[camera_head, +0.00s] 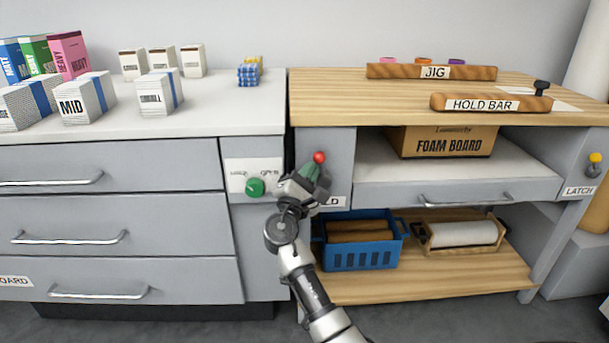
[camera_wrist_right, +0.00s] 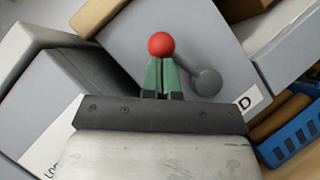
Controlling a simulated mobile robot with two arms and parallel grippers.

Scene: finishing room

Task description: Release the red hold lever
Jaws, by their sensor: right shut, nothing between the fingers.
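The hold lever's red ball (camera_head: 320,157) shows on the grey panel at the left end of the wooden-topped bench. In the right wrist view the red ball (camera_wrist_right: 161,44) appears just beyond my fingertips, with a round grey pivot (camera_wrist_right: 207,80) to its lower right. My right gripper (camera_head: 310,172) is in front of the panel, just below and left of the ball. Its green fingers (camera_wrist_right: 162,72) are shut with nothing between them. I cannot tell whether they touch the lever. My left gripper is not in view.
A green knob (camera_head: 255,187) is on the cabinet left of my gripper. A blue crate (camera_head: 358,259) stands on the lower shelf, below right. A drawer handle (camera_head: 465,200) projects at the right. A yellow-tipped latch lever (camera_head: 595,158) is on the far right post.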

